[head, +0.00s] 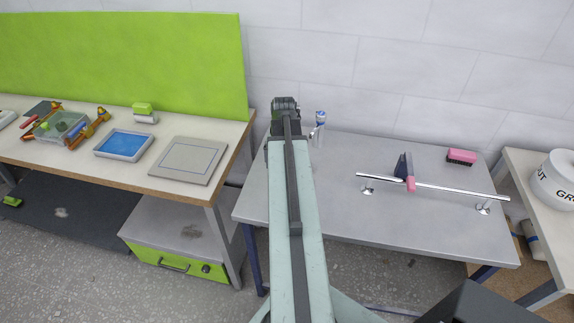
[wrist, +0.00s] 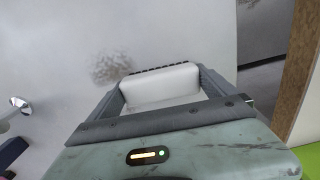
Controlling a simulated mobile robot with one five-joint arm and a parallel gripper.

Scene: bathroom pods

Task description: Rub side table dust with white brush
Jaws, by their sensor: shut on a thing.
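My gripper (head: 285,104) is over the back left of the grey table (head: 350,222), at the end of my outstretched arm. In the wrist view it is shut on the white brush (wrist: 162,83), whose dark bristles show along its far edge. A dark dust patch (wrist: 110,67) on the grey surface lies just beyond the brush, up and to the left in that view. I cannot tell whether the bristles touch the surface. In the head view my arm hides the brush and this dust.
A chrome rail (head: 440,187) on posts crosses the grey table's right side, with a dark blue and pink tool (head: 405,172) at it. A pink brush (head: 461,156) lies behind. A blue-topped item (head: 320,118) stands near my gripper. A wooden-edged bench (head: 75,170) is left.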

